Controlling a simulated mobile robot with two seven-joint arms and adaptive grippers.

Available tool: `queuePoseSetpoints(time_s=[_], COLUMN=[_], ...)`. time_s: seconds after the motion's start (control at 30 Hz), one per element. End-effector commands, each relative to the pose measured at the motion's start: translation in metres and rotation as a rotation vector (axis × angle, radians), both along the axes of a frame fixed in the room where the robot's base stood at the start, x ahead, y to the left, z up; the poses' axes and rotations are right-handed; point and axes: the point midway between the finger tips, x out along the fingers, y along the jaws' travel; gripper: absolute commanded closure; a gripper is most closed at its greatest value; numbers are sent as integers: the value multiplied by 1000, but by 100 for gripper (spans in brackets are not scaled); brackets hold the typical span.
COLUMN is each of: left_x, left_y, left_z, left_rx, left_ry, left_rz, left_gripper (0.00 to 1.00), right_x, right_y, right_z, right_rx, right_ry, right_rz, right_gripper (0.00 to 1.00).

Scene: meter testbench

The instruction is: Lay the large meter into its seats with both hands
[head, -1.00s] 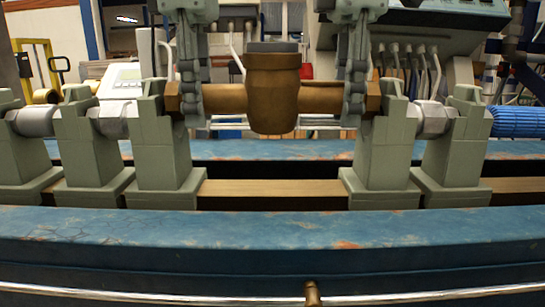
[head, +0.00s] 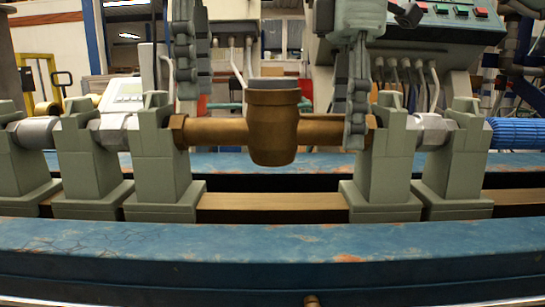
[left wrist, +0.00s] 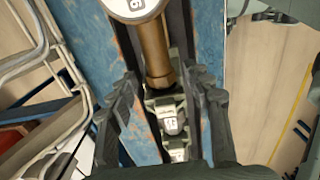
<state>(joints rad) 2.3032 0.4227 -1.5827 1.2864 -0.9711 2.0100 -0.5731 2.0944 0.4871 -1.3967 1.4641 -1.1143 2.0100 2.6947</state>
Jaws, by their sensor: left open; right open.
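The large meter (head: 273,130) is a brass body with a pipe on each side and a hexagonal nut (head: 180,132) at its left end. It lies level between the two inner grey-green supports (head: 162,155) (head: 386,160). Whether it fully rests in the seats is hard to see. My left gripper (head: 188,90) is open, with its tips above the left pipe. In the left wrist view, its spread fingers (left wrist: 160,110) lie either side of the meter's line, and the pipe (left wrist: 153,50) is clear. My right gripper (head: 355,142) is open; its finger crosses in front of the right pipe.
Outer supports (head: 88,155) (head: 448,155) hold silvery fittings. A blue ribbed piece (head: 518,131) is at the far right. A blue rail (head: 270,245) runs along the front. A console with coloured buttons (head: 430,25) stands behind.

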Motion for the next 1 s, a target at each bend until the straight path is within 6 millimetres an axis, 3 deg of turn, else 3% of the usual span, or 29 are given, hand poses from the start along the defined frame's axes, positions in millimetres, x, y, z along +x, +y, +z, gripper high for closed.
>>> queuePoseSetpoints(time_s=[0.03,0.2,0.57,0.67,1.0], left_x=[0,0,0,0,0], left_y=[0,0,0,0,0], left_z=[14,44,62,62,62], left_rx=[2,2,-1,-1,0], left_ry=[-7,-7,0,0,0], left_rz=[5,4,-1,-1,-1], left_gripper=[50,50,50,50,50], right_x=[0,0,0,0,0], right_y=[0,0,0,0,0], right_z=[0,0,6,20,92], right_rx=[0,0,-1,-1,-1], right_ry=[0,0,-2,-4,-8], right_rz=[0,0,-1,-3,-6], right_gripper=[50,50,50,50,50])
